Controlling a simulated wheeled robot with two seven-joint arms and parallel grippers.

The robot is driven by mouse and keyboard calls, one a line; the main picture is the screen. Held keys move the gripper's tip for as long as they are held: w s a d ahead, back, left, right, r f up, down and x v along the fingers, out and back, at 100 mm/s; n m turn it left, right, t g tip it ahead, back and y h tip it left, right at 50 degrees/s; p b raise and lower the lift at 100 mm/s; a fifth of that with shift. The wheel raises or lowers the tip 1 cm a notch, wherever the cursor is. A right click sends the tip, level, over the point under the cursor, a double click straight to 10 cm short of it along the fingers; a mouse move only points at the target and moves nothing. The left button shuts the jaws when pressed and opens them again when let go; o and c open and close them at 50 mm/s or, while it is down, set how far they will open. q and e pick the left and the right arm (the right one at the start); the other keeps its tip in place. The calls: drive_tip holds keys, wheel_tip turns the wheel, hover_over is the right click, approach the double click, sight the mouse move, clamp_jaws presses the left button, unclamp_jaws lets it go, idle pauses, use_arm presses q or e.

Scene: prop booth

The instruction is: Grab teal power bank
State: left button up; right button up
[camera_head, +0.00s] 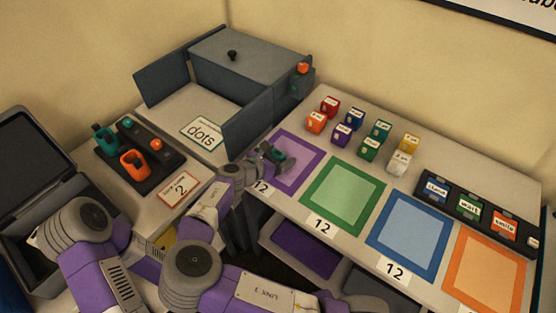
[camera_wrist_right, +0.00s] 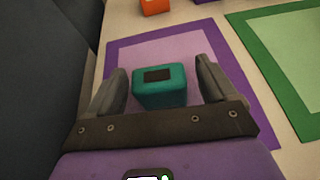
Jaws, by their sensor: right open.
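The teal power bank (camera_wrist_right: 160,86) is a small teal block with a dark panel on top. In the right wrist view it lies between the two fingers of my right gripper (camera_wrist_right: 164,84), over the purple-bordered mat (camera_wrist_right: 115,68). A gap shows at each finger, so the gripper is open around it and not clamped. In the head view my right gripper (camera_head: 271,158) is at the left part of the purple mat (camera_head: 312,155), with the teal power bank (camera_head: 281,155) partly hidden at its fingers. My left gripper does not show; only arm links do.
Several small colored cubes (camera_head: 316,122) stand behind the mats. Green (camera_head: 308,199), blue (camera_head: 377,236) and orange (camera_head: 461,267) mats lie to the right. An open grey box (camera_head: 247,126) stands close to the left. A dark tray (camera_head: 140,182) holds teal and orange items.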

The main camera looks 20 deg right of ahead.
drive_tip(key=c, duration=1.1)
